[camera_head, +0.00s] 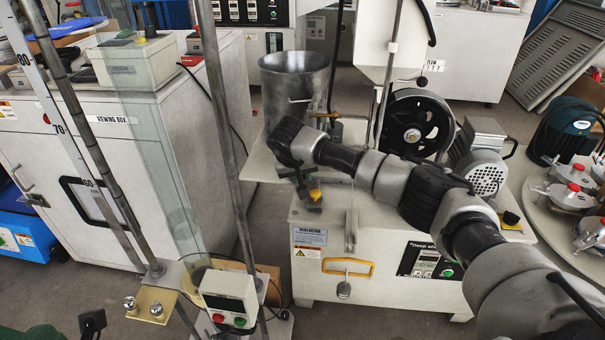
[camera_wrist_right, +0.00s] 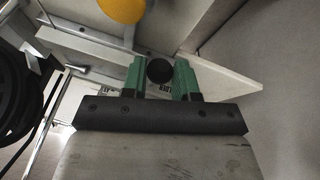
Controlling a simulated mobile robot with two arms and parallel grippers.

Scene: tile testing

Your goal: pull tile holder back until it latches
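My right arm reaches in from the right across the front machine in the head view. Its gripper (camera_head: 309,190) points down near the machine's top front edge, beside a small yellow part (camera_head: 315,196). In the right wrist view its two green fingers (camera_wrist_right: 159,78) stand apart, with a round black knob (camera_wrist_right: 159,70) between them. The gap is about as wide as the knob, and I cannot tell whether both fingers press on it. I cannot clearly make out the tile holder; the arm and gripper cover part of that area. My left gripper is not in view.
The machine (camera_head: 310,215) has a yellow handle (camera_head: 348,267) on its front. A metal drum (camera_head: 294,85) and a black pulley wheel (camera_head: 413,125) stand behind my right arm. A tall metal post (camera_head: 225,130) rises at left, beside the viewing box (camera_head: 195,120). Some floor between them is clear.

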